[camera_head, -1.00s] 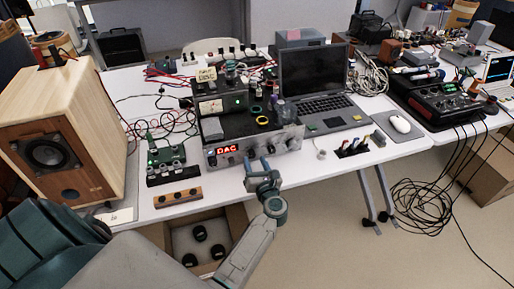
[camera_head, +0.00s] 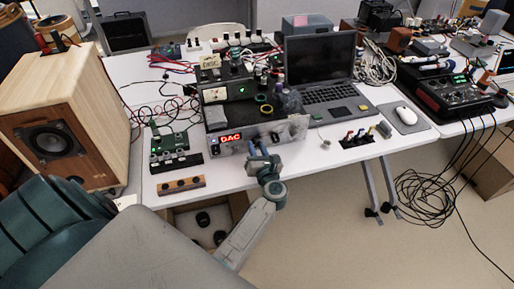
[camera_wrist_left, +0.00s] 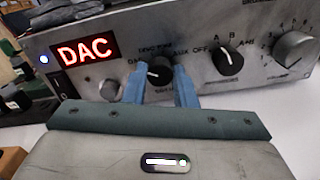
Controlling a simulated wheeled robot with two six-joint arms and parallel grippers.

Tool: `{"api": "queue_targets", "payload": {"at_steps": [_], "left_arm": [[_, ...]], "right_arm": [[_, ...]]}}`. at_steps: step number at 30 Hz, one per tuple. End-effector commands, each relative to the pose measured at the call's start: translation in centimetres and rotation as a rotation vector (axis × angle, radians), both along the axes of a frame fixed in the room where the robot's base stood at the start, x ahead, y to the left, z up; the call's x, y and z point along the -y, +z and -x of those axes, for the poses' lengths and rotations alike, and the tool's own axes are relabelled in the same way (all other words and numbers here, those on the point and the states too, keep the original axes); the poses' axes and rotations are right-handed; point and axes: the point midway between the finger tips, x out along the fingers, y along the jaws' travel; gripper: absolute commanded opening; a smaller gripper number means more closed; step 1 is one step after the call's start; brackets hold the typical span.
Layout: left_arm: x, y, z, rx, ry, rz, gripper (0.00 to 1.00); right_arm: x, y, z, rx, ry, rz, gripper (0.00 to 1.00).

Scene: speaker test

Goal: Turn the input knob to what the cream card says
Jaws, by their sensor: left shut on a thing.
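The silver amplifier (camera_head: 290,132) has a red display (camera_head: 231,138) reading DAC, which also shows in the wrist view (camera_wrist_left: 85,51). Its black input knob (camera_wrist_left: 158,72) sits between the blue fingers of my left gripper (camera_wrist_left: 160,82), which is shut on it. The knob's white mark points to the left, towards the DAC side; an AUX label is to its right. The fingers hide part of the labels. In the head view my left gripper (camera_head: 262,150) is at the amplifier's front. My right gripper is not in view.
Right of the input knob are another black knob (camera_wrist_left: 228,60) and a larger silver knob (camera_wrist_left: 294,52); a small knob (camera_wrist_left: 110,88) is to its left. A laptop (camera_head: 322,75), wooden speaker (camera_head: 60,125) and green board (camera_head: 170,143) stand around the amplifier.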

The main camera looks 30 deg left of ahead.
Motion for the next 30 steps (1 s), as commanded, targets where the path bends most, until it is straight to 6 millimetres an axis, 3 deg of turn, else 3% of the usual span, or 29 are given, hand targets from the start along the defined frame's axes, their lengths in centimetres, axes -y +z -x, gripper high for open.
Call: {"api": "queue_targets", "payload": {"at_steps": [9,30], "left_arm": [[0.0,0.2,0.0,-0.116,0.000,-0.099,0.02],[0.0,0.1,0.0,-0.478,0.001,-0.407,0.02]], "right_arm": [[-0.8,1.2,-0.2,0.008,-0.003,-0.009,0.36],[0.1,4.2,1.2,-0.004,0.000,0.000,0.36]]}}
